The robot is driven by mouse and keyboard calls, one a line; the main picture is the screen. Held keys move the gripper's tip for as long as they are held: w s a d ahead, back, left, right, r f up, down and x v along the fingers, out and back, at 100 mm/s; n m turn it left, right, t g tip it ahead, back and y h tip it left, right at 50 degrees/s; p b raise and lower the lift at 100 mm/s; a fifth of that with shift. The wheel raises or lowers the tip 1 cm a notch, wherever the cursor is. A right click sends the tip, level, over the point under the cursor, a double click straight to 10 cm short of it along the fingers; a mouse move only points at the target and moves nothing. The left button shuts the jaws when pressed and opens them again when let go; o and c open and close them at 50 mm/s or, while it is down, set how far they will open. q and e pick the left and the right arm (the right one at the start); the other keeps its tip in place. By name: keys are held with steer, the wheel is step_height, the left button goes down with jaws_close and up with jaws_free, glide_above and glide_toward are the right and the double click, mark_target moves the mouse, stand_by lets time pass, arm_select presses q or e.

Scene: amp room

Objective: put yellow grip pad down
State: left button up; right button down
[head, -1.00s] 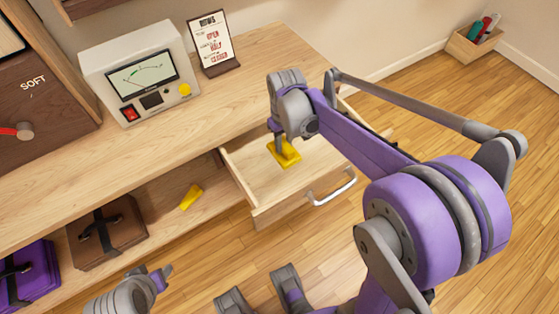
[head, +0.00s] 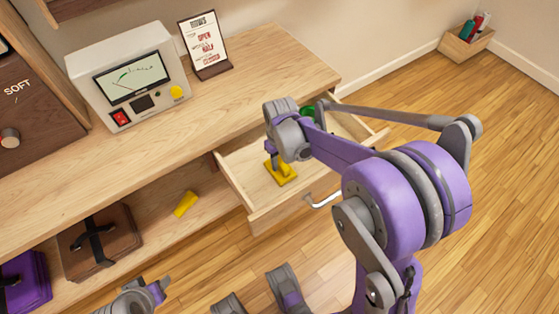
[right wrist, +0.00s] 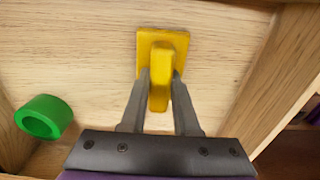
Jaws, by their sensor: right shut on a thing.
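The yellow grip pad (head: 283,178) has a square plate with a raised grip bar. It is inside the open wooden drawer (head: 286,206), plate downward. My right gripper (head: 272,158) is shut on its bar from above. In the right wrist view, both fingers flank the yellow bar (right wrist: 160,75), over the drawer floor (right wrist: 90,60). The plate is at or very close to the floor; contact cannot be made out. Part of my left arm's end (head: 142,297) shows at the bottom left edge; its jaws are unclear.
A green ring (right wrist: 44,116) lies in the drawer, left of the pad in the wrist view. Another yellow piece (head: 185,204) lies on the lower shelf beside a brown case (head: 118,236). A meter box (head: 130,80) and sign (head: 204,46) stand on the bench top.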

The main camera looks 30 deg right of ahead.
mark_target(280, 161)
steer(key=c, duration=0.7)
jaws_free()
steer(key=shift+o, duration=0.2)
steer(key=shift+r, duration=0.2)
step_height(280, 161, up, 11)
steer(key=p, duration=0.3)
steer(key=s+a+t, duration=0.2)
steer(key=s+a, duration=0.1)
steer(key=s, duration=0.6)
steer(key=s+a+f+m+t, duration=0.1)
steer(key=s+a+t, duration=0.1)
steer(key=s, duration=0.6)
steer(key=shift+s+a+f+t, duration=0.25)
steer(key=shift+s+a+t, duration=0.1)
steer(key=shift+a, duration=0.55)
steer(key=shift+r, duration=0.1)
